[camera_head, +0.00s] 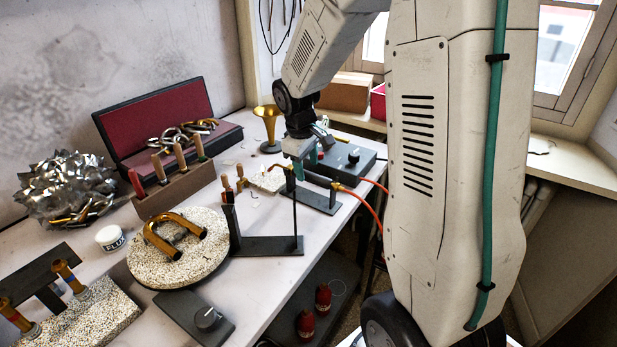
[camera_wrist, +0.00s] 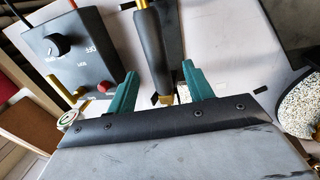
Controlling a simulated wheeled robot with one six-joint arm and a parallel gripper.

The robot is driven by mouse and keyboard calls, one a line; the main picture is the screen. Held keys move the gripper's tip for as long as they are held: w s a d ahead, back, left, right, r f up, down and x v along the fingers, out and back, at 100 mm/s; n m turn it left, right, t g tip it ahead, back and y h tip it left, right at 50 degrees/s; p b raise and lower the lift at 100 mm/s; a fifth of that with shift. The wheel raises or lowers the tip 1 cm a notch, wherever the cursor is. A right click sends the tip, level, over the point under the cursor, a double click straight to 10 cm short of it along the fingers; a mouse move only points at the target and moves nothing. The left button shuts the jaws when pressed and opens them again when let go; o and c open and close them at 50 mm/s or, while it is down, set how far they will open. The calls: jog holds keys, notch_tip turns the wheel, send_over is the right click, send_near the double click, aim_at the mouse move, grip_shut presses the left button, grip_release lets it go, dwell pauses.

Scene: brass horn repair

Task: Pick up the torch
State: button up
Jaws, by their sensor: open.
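The torch (camera_head: 319,180) has a black handle with brass at its ends and an orange hose at its right end. It lies roughly level across black stands near the bench's front edge. In the wrist view its dark handle (camera_wrist: 147,45) runs between my two teal fingers. My gripper (camera_head: 298,170) is over the torch, pointing down, and also shows in the wrist view (camera_wrist: 159,73). Its jaws are open, with a gap visible on both sides of the handle. My fingers hide part of the torch in the head view.
A dark control box (camera_head: 352,158) with a knob stands close behind the torch. A brass bell (camera_head: 268,122) stands to the left. A speckled round board (camera_head: 150,262) with a brass tube, a tool block (camera_head: 175,190) and a knobbed pad (camera_head: 195,318) take up the bench's left part.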

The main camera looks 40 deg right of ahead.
aim_at(309, 173)
jog(key=f, duration=0.2)
jog(key=d+f, duration=0.1)
jog(key=f, duration=0.1)
jog(key=shift+w+f, duration=0.2)
jog(key=shift+f, duration=0.2)
jog(key=c, duration=1)
jog(key=shift+c, duration=0.2)
jog(key=shift+r, duration=0.2)
